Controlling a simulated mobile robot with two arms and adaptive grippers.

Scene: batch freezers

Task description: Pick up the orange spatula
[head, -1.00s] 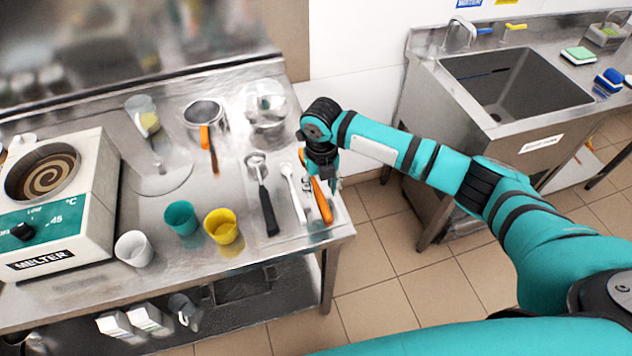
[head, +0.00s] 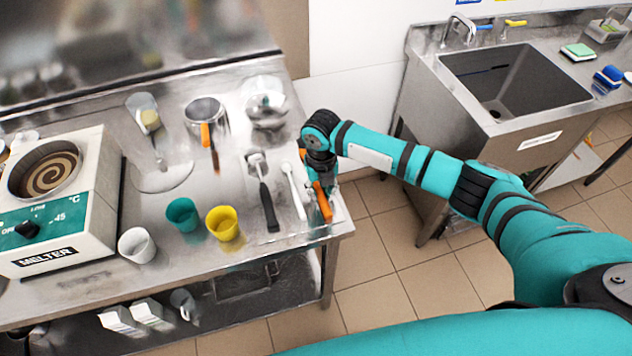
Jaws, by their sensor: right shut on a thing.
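The orange spatula (head: 323,203) is at the right end of the steel table, to the right of a white utensil. Its lower part shows below my gripper, and the rest is hidden behind the gripper and wrist. My right gripper (head: 322,184) is shut on the spatula. I cannot tell whether the spatula touches the table or is slightly above it. My left gripper is not in view.
A white utensil (head: 294,192) and a black-handled tool (head: 267,205) lie just left of the spatula. Yellow (head: 223,225) and teal (head: 183,216) cups stand farther left, near a melter (head: 45,235). A sink (head: 515,85) is at the right, with open floor between.

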